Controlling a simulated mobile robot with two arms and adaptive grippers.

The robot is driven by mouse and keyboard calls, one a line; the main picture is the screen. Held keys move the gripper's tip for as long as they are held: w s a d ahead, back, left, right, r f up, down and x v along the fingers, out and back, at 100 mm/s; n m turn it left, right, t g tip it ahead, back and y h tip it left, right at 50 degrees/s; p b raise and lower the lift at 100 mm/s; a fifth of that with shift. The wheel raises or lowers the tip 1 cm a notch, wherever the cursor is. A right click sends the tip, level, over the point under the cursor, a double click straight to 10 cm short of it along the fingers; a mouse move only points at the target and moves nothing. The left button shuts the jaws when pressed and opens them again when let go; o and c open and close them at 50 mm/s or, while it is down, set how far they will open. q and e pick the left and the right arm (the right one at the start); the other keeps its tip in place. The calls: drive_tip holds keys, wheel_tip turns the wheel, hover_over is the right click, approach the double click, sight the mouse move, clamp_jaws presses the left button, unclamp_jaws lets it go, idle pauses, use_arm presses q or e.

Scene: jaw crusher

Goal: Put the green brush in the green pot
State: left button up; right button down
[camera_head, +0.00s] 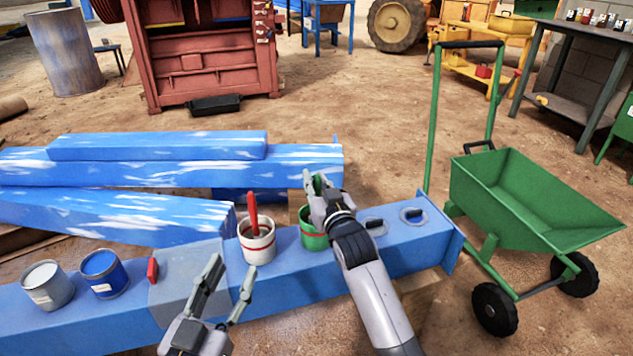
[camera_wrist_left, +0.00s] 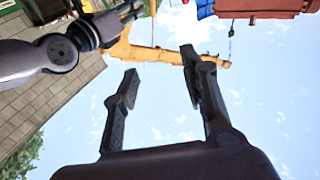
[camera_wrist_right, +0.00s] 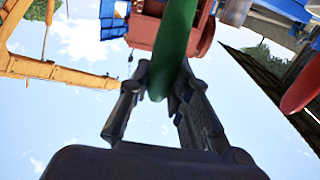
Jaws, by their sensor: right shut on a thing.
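My right gripper (camera_head: 318,195) is shut on the green brush (camera_head: 317,183), just above the green pot. In the right wrist view, the brush's green handle (camera_wrist_right: 172,50) stands between the two fingers.
A white pot (camera_head: 258,248) with a red brush (camera_head: 253,213) stands left of the green pot. A blue can (camera_head: 104,275), a white can (camera_head: 47,287) and a small red object (camera_head: 152,268) are on the beam (camera_head: 400,258). A green wheelbarrow (camera_head: 530,200) stands at right.

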use_arm(q)
drive_tip(key=shift+d+r+t, duration=0.1)
drive_tip(key=shift+r+t, duration=0.4)
drive_tip(key=shift+r, duration=0.25)
use_arm(e)
drive_tip(key=shift+f, duration=0.15)
drive_tip(key=c, duration=1.4)
unclamp_jaws()
